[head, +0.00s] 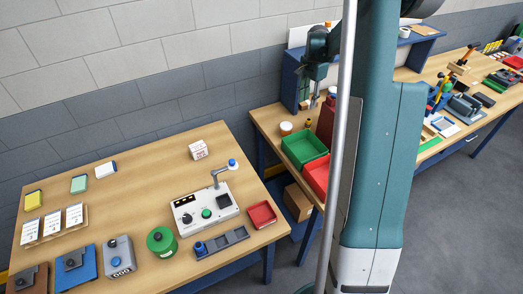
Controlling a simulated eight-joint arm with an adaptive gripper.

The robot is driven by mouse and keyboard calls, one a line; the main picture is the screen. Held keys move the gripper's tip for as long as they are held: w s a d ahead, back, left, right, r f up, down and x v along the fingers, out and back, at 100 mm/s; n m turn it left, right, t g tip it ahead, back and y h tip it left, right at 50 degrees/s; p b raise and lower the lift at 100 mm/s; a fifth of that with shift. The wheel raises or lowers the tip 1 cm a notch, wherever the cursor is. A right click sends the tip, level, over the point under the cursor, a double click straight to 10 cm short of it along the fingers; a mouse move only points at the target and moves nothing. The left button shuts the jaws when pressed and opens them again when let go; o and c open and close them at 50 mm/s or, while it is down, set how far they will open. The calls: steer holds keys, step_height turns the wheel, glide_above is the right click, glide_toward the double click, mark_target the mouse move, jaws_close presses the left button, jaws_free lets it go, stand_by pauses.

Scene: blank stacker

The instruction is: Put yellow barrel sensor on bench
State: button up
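My gripper (311,100) hangs at the front of the blue shelf unit, above the back of the right bench (268,118). It is small and dark here, and I cannot tell whether its fingers are open or shut. A small yellow, upright thing (308,124) stands on that bench just below the gripper, beside a white-and-brown round jar (286,128). It may be the yellow barrel sensor, but it is too small to be sure. I see no clear contact between it and the gripper.
A green bin (303,147) and a red bin (317,176) stand at the bench front. The blue shelf (291,82) rises behind. My arm hides the bench's middle. The left table (130,190) holds a control box (205,205), a green canister (161,241) and a red tray (262,214).

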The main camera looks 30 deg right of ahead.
steer(key=s+a+r+n+t, duration=0.1)
steer(key=s+a+r+n, duration=0.1)
steer(key=s+a+r, duration=0.35)
steer(key=s+a+r+n+t+h, duration=0.1)
steer(key=s+a+r+n, duration=0.15)
steer(key=a+r, duration=0.55)
steer(key=s+a+r+n+t, duration=0.1)
steer(key=s+a+r+n, duration=0.2)
steer(key=a, duration=0.7)
steer(key=s+a+n+t+y, duration=0.1)
steer(key=s+a+n+t, duration=0.3)
steer(key=s+a+n, duration=0.5)
steer(key=s+a, duration=1.1)
steer(key=s, duration=0.3)
steer(key=shift+f, duration=0.15)
